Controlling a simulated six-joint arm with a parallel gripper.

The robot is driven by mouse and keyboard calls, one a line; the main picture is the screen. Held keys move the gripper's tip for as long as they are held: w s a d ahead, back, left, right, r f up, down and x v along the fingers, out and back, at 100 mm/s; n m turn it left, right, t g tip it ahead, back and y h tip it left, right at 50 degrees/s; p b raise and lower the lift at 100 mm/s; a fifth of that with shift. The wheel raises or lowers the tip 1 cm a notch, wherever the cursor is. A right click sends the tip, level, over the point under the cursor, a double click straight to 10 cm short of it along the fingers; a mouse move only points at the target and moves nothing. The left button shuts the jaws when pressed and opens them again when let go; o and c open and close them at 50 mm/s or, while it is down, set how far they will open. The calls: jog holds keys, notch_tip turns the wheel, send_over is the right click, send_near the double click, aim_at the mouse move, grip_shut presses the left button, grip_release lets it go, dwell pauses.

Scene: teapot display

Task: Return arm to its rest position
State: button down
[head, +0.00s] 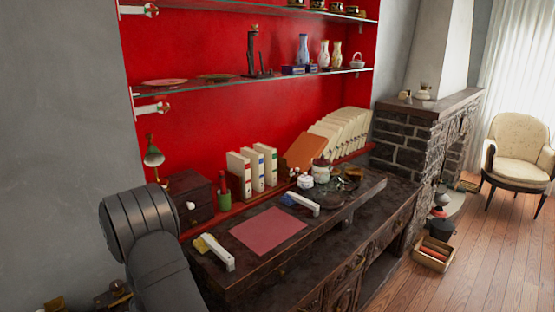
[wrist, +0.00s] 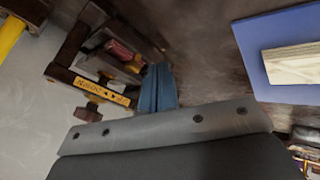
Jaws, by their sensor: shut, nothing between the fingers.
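My gripper (wrist: 161,88) shows in the wrist view as two blue fingers pressed together, shut with nothing between them. In the head view my dark arm rises at the lower left, in front of the desk's left end; the gripper itself cannot be made out there. A teapot (head: 423,91) stands on the brick mantel at the right. A jar-like pot (head: 321,171) stands on the desk (head: 215,272) among small items.
In the wrist view, a dark clamp-like frame with a yellow label (wrist: 103,92) is close left of the fingers. A blue panel (wrist: 277,89) with a pale block lies right. In the head view, glass shelves (head: 215,83) hang above the desk; a pink mat (head: 268,231) lies on it.

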jog(key=shift+s+d+r, duration=0.2)
jog(key=shift+s+d, duration=0.2)
jog(key=shift+s, duration=0.1)
jog(key=shift+s+d+r, duration=0.2)
jog(key=shift+s+d, duration=0.2)
jog(key=shift+s, duration=0.05)
jog(key=v, duration=0.9)
jog(key=x, duration=0.9)
jog(key=shift+f, duration=0.15)
jog(key=w+a, duration=0.1)
jog(key=w, duration=0.1)
jog(key=w+a, duration=0.1)
jog(key=w, duration=0.1)
jog(key=shift+a+f, duration=0.25)
jog(key=shift+a, duration=0.1)
jog(key=s+d, duration=0.8)
jog(key=s+d+r, duration=0.1)
jog(key=s+d, duration=0.3)
jog(key=s, duration=0.1)
jog(key=shift+s, duration=0.1)
jog(key=shift+s+d+r, duration=0.1)
jog(key=shift+d+r, duration=0.2)
jog(key=shift+r, duration=0.2)
